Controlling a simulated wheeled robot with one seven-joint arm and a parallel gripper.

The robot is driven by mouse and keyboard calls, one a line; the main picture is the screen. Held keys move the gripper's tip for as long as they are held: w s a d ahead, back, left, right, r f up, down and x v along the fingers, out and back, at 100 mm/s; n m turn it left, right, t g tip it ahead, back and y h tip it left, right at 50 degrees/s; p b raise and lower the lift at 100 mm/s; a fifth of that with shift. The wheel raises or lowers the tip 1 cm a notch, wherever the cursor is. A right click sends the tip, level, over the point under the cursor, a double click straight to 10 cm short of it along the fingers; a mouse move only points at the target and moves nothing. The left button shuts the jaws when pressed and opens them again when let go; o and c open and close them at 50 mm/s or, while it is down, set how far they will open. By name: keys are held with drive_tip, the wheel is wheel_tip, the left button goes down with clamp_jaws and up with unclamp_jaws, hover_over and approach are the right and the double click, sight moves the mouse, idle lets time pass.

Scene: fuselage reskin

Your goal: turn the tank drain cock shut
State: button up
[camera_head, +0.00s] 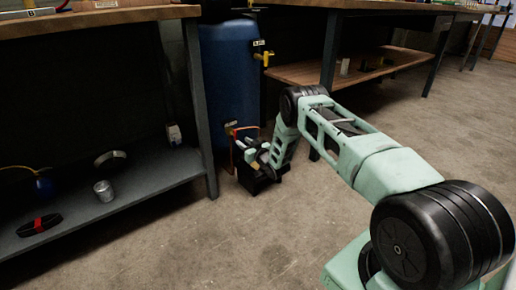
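The blue tank (229,75) stands upright in the gap between two workbenches. A yellow-handled cock (264,56) with a small dark label sticks out from its upper right side. Low on the tank there is a small orange-yellow fitting (230,127), partly hidden; I cannot tell for certain which of the two is the drain cock. My gripper (256,158) is low in front of the tank, close to the lower fitting and well below the yellow cock. It is small and overlaps dark things, so I cannot tell its opening or whether it touches anything.
A black box-like bin (258,181) stands on the floor at the tank's foot, under my gripper. The left bench's lower shelf (150,178) holds a metal cup (104,190) and a black-red strap (39,225). Bench legs flank the tank. The concrete floor in front is clear.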

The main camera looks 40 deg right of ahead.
drive_tip(key=s+p, duration=0.3)
drive_tip(key=s, duration=0.7)
drive_tip(key=shift+d, duration=0.2)
